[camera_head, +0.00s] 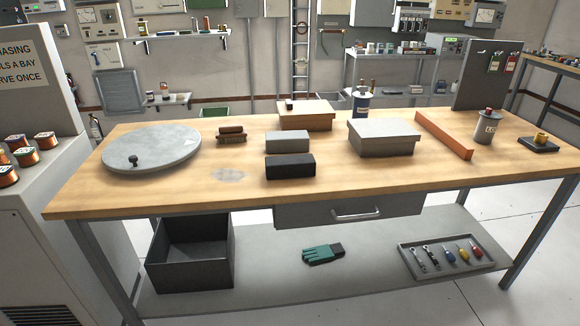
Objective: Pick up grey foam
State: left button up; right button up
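A light grey block (287,141), likely the grey foam, lies near the middle of the wooden workbench (350,178). A dark, nearly black block (290,166) lies just in front of it. A stack of small brown blocks (231,134) is to its left. Nothing rests on the grey block, and its top and front faces show. Neither of my grippers is in view.
A round grey disc with a knob (151,148) covers the bench's left end. A lidded grey box (384,137), a cardboard box (306,114) and an orange bar (443,135) stand right and behind. Below are an open dark bin (192,252) and a tool tray (446,257).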

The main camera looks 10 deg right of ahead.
aim_at(292, 140)
jog(key=z, duration=2.05)
jog(key=i, duration=1.95)
jog(key=u, duration=2.05)
